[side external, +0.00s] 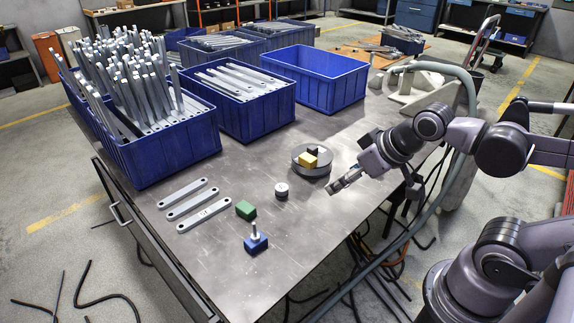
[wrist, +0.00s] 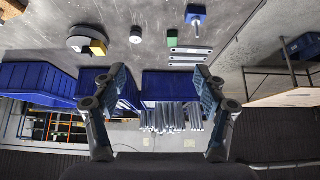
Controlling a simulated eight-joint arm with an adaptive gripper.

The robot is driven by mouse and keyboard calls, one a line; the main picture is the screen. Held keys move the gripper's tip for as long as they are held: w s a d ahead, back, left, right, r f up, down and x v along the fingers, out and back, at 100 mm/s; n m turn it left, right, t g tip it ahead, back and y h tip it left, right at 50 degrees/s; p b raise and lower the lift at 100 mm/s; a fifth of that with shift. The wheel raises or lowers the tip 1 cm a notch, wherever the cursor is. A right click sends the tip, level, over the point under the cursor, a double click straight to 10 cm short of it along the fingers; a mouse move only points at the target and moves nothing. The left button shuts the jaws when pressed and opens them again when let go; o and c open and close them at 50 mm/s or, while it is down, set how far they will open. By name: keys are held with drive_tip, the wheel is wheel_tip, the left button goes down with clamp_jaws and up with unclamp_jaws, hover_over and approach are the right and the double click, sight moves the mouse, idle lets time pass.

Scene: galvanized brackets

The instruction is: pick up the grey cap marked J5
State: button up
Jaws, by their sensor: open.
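A small round cap (side external: 282,188) with a pale grey top and dark lower part stands upright on the metal table. It also shows in the wrist view (wrist: 135,35) near the top; its marking is too small to read. My gripper (side external: 345,181) is above the table, to the right of the cap in the side view, apart from it. In the wrist view the two fingers of my gripper (wrist: 159,72) are spread wide with nothing between them.
A round grey dish (side external: 312,168) holding a yellow block (side external: 308,160) stands near the cap. A green block (side external: 245,210), a blue block with a peg (side external: 255,242) and three flat bars (side external: 190,199) lie left. Blue bins (side external: 258,117) line the back.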

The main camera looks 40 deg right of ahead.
drive_tip(key=n+g+h, duration=0.4)
drive_tip(key=n+g, duration=0.1)
drive_tip(key=n, duration=1.6)
hover_over(282, 187)
drive_tip(key=s+a, duration=0.1)
drive_tip(key=a, duration=0.3)
wheel_tip(282, 187, down, 18)
drive_tip(key=f, duration=0.1)
drive_tip(key=shift+s+d+x, duration=0.1)
drive_tip(key=shift+d+x, duration=0.05)
drive_tip(key=shift+x, duration=1.45)
drive_tip(key=shift+s+d+x, duration=0.15)
drive_tip(key=shift+x, duration=1.45)
drive_tip(key=shift+s+d+x, duration=0.1)
drive_tip(key=shift+d+x, duration=0.05)
drive_tip(key=shift+x, duration=1.5)
drive_tip(key=shift+r, duration=0.1)
drive_tip(key=c, duration=1.3)
